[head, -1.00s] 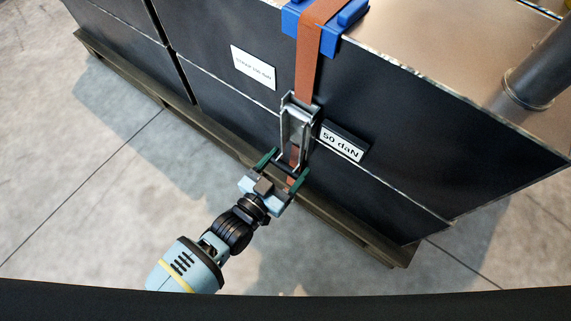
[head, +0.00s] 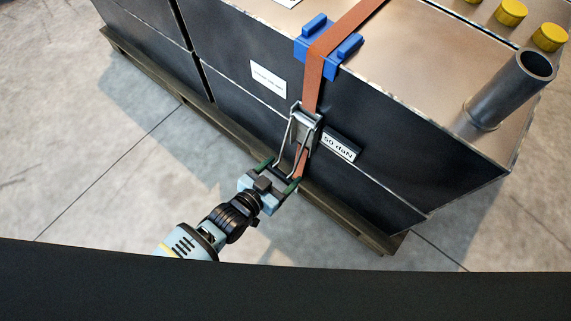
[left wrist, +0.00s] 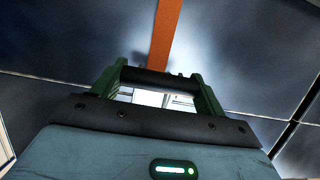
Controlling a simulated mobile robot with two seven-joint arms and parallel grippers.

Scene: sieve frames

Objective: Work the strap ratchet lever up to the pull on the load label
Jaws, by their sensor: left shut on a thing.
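The strap ratchet (head: 306,128) hangs on the orange strap (head: 314,82) against the dark side of the crate. Its lever (head: 287,138) slants down and outward to my left gripper (head: 281,174). The green fingers are shut on the lever's dark grip bar. In the left wrist view that bar (left wrist: 158,81) lies across between the two fingers, with part of the ratchet showing pale behind it. The load label (head: 340,148), reading 50 daN, is just right of the ratchet. My right gripper is not in view.
A blue edge protector (head: 315,50) holds the strap at the crate's top edge. A white label (head: 268,78) is on the side at left. A grey pipe (head: 510,90) and yellow caps (head: 511,12) are on top. A pallet (head: 360,232) is underneath; the floor in front is clear.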

